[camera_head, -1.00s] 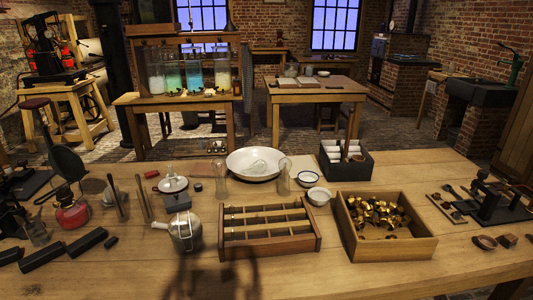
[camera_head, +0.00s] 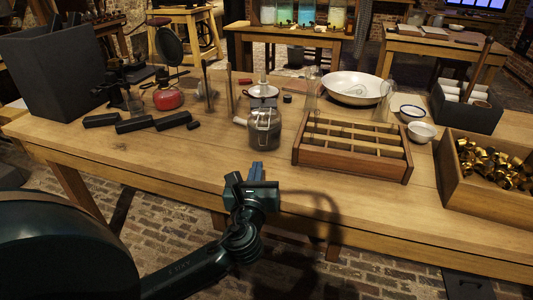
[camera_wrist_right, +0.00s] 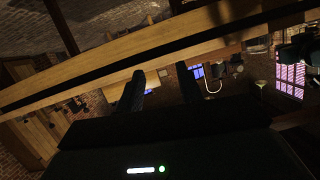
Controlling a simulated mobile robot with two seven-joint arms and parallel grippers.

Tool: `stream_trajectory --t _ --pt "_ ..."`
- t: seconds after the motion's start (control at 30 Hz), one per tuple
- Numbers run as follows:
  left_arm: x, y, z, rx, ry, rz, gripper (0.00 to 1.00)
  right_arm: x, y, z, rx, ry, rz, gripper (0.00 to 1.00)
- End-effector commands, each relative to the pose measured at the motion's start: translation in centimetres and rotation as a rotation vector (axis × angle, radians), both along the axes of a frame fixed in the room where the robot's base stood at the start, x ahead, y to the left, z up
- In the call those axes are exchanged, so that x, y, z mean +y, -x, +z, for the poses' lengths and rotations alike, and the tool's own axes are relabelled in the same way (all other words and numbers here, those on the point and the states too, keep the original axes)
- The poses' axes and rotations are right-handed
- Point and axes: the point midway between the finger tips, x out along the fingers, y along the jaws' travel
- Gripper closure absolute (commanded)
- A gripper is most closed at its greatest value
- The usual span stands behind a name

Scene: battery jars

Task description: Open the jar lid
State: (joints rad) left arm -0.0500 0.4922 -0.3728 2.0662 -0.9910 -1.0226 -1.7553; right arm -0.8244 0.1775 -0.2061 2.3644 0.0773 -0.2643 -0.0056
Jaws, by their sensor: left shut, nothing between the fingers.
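A squat glass jar (camera_head: 264,132) with a metal-looking lid (camera_head: 263,110) stands upright near the front of the wooden table. The lid sits on the jar, and a pale part sticks out at its left. My left gripper (camera_head: 256,168) is shut and empty, low in front of the jar at the table's front edge, apart from it. My right gripper (camera_wrist_right: 161,88) shows in the right wrist view with its two dark fingers apart and nothing between them. The jar cannot be made out in that view.
A divided wooden tray (camera_head: 352,146) stands right of the jar. Black blocks (camera_head: 137,123) lie to the left. A red burner (camera_head: 168,98), a white bowl (camera_head: 356,88) and glass cylinders (camera_head: 312,92) stand behind. A box of brass parts (camera_head: 490,165) is at right.

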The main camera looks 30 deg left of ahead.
Motion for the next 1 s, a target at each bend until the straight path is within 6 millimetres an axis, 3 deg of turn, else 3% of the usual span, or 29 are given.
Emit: stream_trajectory --t 0.23,0.7,1.0 --pt "1.2 -1.5 0.9 -0.003 -0.097 0.027 1.00 -0.1 0.1 0.0 -0.012 -0.003 -0.001 0.64" --pt "4.7 -8.2 1.2 -0.001 -0.091 0.025 1.00 -0.3 0.2 0.1 -0.036 0.002 -0.006 0.64" --pt "5.1 -9.0 1.2 0.000 -0.089 0.023 1.00 -0.4 0.2 0.3 -0.042 0.003 -0.007 0.64"
